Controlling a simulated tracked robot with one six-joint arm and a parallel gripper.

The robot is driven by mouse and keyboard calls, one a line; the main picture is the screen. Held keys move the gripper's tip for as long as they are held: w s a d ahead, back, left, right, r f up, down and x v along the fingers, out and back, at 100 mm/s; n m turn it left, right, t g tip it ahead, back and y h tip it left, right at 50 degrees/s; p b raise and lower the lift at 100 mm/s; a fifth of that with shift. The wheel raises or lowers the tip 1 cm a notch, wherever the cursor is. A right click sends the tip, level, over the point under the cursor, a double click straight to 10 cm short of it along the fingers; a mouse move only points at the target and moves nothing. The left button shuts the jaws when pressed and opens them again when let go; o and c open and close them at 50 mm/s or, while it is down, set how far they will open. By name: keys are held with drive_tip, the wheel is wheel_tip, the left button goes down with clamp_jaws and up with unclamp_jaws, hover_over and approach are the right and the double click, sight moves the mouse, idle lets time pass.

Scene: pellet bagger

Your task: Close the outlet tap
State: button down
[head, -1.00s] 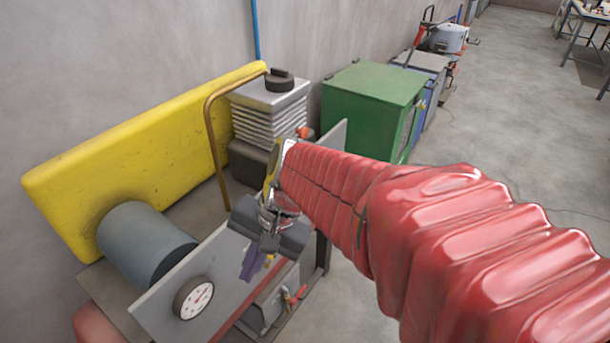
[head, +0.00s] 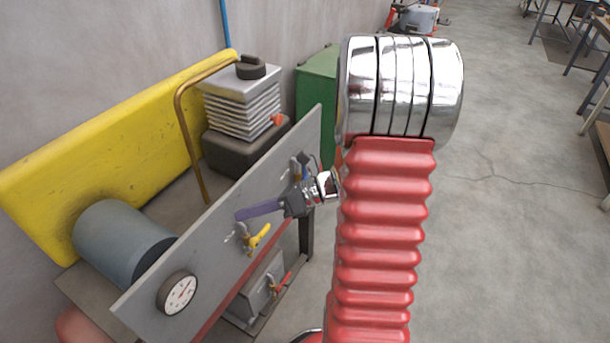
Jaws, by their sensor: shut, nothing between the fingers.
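Several taps are in the head view; I cannot tell which is the outlet tap. A yellow-handled tap (head: 258,236) sits on the grey panel, its handle slanting up to the right. A blue-handled tap (head: 304,160) is higher on the same panel, partly hidden by my gripper. A red-handled tap (head: 284,282) is on a grey box below. My gripper (head: 239,214) has purple fingers, shut and empty. They point left across the panel, just above the yellow-handled tap; I cannot tell whether they touch anything.
A round gauge (head: 177,293) is on the panel's lower left. Behind are a grey cylinder (head: 120,240), a yellow slab (head: 95,140), a bent brown pipe (head: 187,125) and a ribbed stack (head: 240,107). A green cabinet (head: 316,85) stands further back.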

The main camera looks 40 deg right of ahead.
sight(305, 172)
drive_tip(key=s+d+f+m+t+h, duration=0.1)
drive_tip(key=d+f+m+t+h, duration=0.3)
drive_tip(key=d+m, duration=0.6)
drive_tip(key=s+d+f+m+t+h, duration=0.1)
drive_tip(key=d+f+m+t+h, duration=0.4)
drive_tip(key=d+m, duration=0.6)
drive_tip(key=d+f, duration=0.2)
drive_tip(key=d, duration=0.2)
drive_tip(key=shift+f+t+h, duration=0.3)
drive_tip(key=shift+t, duration=0.1)
drive_tip(key=shift+w, duration=0.2)
drive_tip(key=w+d, duration=0.2)
drive_tip(key=w, duration=0.9)
drive_tip(key=shift+d, duration=0.35)
